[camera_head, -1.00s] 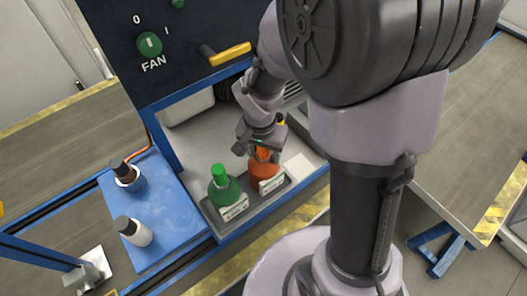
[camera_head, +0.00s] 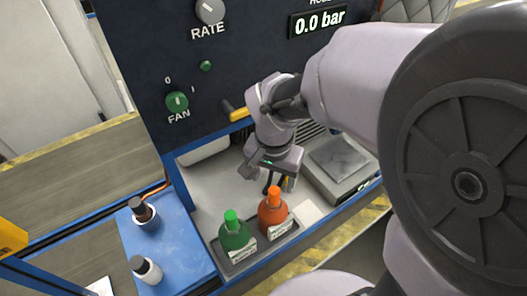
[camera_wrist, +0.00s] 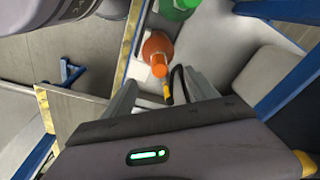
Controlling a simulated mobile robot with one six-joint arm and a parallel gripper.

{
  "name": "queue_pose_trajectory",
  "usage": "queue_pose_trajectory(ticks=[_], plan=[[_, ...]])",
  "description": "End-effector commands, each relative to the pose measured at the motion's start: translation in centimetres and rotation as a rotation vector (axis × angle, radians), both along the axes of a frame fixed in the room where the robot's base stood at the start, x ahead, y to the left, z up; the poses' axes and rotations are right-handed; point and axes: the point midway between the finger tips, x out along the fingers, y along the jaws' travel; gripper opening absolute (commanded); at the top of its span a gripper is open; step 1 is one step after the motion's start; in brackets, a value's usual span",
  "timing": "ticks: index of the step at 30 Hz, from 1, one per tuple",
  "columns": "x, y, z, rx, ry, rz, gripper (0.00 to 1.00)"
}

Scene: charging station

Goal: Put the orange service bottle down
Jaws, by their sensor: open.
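The orange service bottle (camera_head: 272,214) stands upright in a grey tray (camera_head: 243,262), with a white label plate in front of it. It also shows in the wrist view (camera_wrist: 158,50), ahead of the fingers. A green bottle (camera_head: 234,235) stands beside it on the left in the same tray. My gripper (camera_head: 270,184) is open and empty, behind and above the orange bottle, apart from it. In the wrist view the two fingers (camera_wrist: 160,98) are spread with a clear gap to the bottle.
A flat grey scale-like device (camera_head: 338,160) is right of my gripper. The dark panel with FAN knob (camera_head: 177,101) and yellow handle (camera_head: 233,112) rises behind.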

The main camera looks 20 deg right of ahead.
Motion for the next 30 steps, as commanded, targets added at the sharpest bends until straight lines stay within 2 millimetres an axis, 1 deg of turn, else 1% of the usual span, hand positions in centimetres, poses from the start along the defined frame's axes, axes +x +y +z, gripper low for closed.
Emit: queue_pose_trajectory(ticks=[1, 2, 3, 5, 6, 9, 12, 14, 20, 22, 23, 27, 28, 29, 30], plan=[[-1.0, 0.1, 2.1, 0.02, -0.046, 0.018, 0.67], [-1.8, 0.3, 3.4, 0.035, -0.08, 0.039, 0.67], [-3.2, 0.5, 5.1, 0.057, -0.126, 0.07, 0.67], [-5.4, 1.1, 7.3, 0.086, -0.199, 0.122, 0.67], [-6.8, 1.4, 8.5, 0.102, -0.245, 0.157, 0.67], [-9.6, 2.4, 10.2, 0.129, -0.347, 0.235, 0.67], [-10.9, 2.9, 10.9, 0.137, -0.401, 0.28, 0.67], [-11.2, 3.0, 11.0, 0.14, -0.41, 0.289, 0.67], [-11.1, 3.0, 10.9, 0.14, -0.41, 0.29, 0.67], [-11.1, 3.0, 9.9, 0.139, -0.409, 0.29, 0.67], [-11.1, 3.0, 9.1, 0.139, -0.409, 0.29, 0.67], [-11.1, 3.0, 4.1, 0.139, -0.409, 0.29, 0.67], [-11.1, 3.0, 3.6, 0.139, -0.409, 0.29, 0.67], [-11.1, 3.0, 3.6, 0.139, -0.409, 0.29, 0.67], [-11.1, 3.0, 4.0, 0.139, -0.409, 0.289, 0.67]])
